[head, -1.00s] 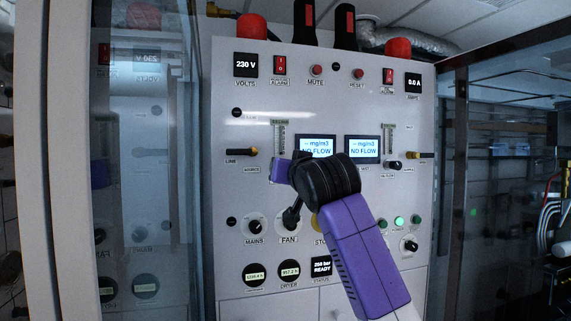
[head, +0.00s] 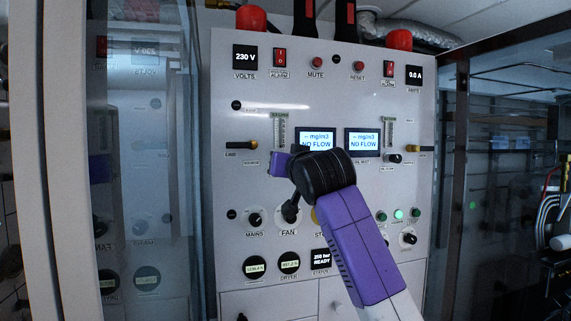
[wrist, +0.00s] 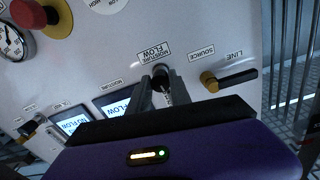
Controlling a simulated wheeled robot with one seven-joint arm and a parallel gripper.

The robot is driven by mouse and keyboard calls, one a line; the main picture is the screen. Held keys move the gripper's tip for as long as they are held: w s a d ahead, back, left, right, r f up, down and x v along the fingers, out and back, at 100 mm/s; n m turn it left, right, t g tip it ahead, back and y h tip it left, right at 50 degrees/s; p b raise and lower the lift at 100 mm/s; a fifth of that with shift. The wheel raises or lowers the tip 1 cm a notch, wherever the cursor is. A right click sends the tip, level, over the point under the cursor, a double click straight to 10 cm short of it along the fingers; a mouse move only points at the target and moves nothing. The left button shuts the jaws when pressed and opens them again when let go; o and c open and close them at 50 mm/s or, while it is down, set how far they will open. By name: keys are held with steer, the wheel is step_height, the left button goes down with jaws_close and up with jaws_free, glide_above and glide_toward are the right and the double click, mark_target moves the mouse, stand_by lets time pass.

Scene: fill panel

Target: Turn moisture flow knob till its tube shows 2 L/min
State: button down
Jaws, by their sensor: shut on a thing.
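The moisture flow knob (wrist: 160,74) is a small dark knob on the white panel, beside its MOISTURE FLOW label (wrist: 155,52) in the wrist view. My gripper (wrist: 163,86) has its two fingers closed around the knob, one on each side. In the head view the purple gripper body (head: 278,164) is against the panel's left half, partly behind my black wrist joint; the fingers and knob are hidden there. The left flow tube (head: 280,131) stands just above my gripper; its reading is too small to tell. The moisture display (head: 316,139) shows NO FLOW.
The LINE source valve lever (wrist: 231,79) sits close beside my gripper. A second display (head: 362,139), also NO FLOW, and a right-hand tube (head: 388,132) stand to the right. The MAINS knob (head: 254,219) and FAN knob (head: 290,212) lie below.

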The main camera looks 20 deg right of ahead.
steer(key=shift+n, duration=6.9)
steer(key=c, duration=1.2)
jaws_free()
steer(key=shift+d, duration=0.1)
steer(key=shift+s, duration=0.1)
steer(key=shift+s+f+b, duration=0.2)
steer(key=shift+s+b, duration=1.45)
steer(key=shift+s, duration=2.2)
